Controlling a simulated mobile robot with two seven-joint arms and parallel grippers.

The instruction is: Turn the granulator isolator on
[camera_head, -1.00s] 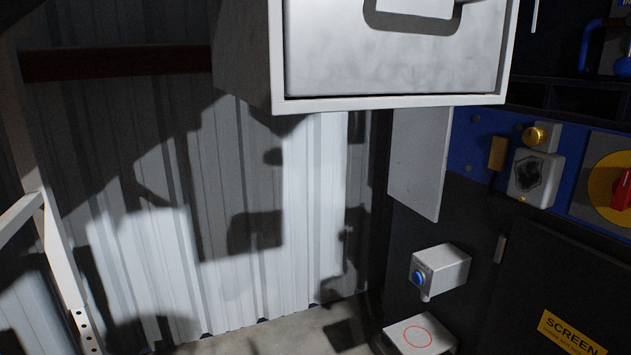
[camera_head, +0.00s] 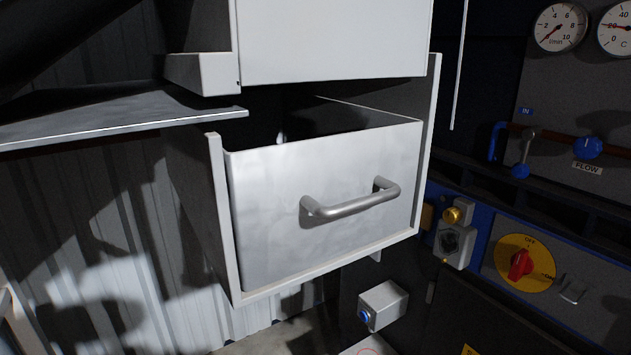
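A small metal hasp-like piece (camera_head: 573,289) is just right of the plate. Neither of my grippers is in view.
A grey drawer (camera_head: 290,215) with a bar handle (camera_head: 350,203) stands partly open at centre, left of the isolator. A grey box with a blue button (camera_head: 383,304) is below it. A blue FLOW valve (camera_head: 587,148) and gauges (camera_head: 561,27) are at upper right.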

